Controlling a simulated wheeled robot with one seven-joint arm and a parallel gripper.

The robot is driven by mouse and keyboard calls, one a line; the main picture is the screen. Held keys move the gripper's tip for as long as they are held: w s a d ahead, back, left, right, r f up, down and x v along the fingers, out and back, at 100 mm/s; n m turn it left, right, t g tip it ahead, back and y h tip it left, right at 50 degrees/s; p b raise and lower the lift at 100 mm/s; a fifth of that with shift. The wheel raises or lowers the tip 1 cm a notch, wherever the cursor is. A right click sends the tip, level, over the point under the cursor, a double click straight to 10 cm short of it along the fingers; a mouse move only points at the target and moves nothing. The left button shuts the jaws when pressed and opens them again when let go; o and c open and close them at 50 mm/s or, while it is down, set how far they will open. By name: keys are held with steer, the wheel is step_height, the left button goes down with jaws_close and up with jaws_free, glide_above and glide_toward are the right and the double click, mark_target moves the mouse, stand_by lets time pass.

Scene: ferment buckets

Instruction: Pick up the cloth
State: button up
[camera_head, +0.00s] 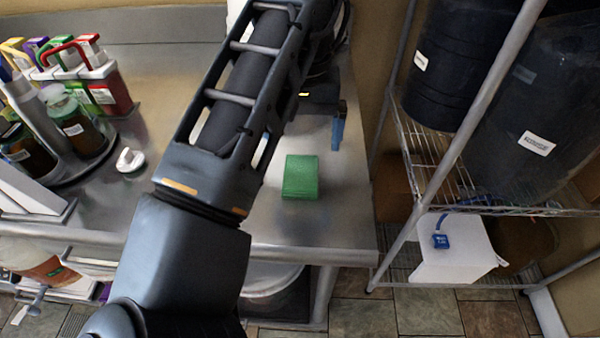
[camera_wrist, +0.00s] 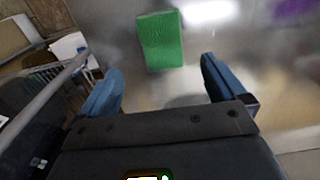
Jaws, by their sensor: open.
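The cloth is a green, folded rectangular block (camera_head: 301,177) lying flat on the steel table, near its right front part. It also shows in the wrist view (camera_wrist: 160,40), at the top, ahead of my gripper. My gripper (camera_wrist: 160,90) has its two blue fingers spread wide with nothing between them. The cloth lies beyond the fingertips, apart from them. In the head view my arm hides most of the gripper; one blue finger (camera_head: 338,132) shows behind and right of the cloth.
The steel table (camera_head: 345,220) is clear around the cloth. A white horseshoe-shaped item (camera_head: 130,160) and jars (camera_head: 78,125) stand at the left. A wire rack (camera_head: 455,190) with dark buckets (camera_head: 535,110) stands to the right, past a gap.

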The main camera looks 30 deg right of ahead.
mark_target(301, 171)
steer(key=shift+a+f, duration=0.2)
steer(key=shift+f, duration=3.7)
steer(key=shift+c, duration=0.4)
steer(key=c, duration=1.1)
steer(key=shift+c, duration=0.2)
steer(key=shift+r+p, duration=0.15)
steer(key=shift+p, duration=0.2)
step_height(301, 171, up, 10)
steer(key=p, duration=0.8)
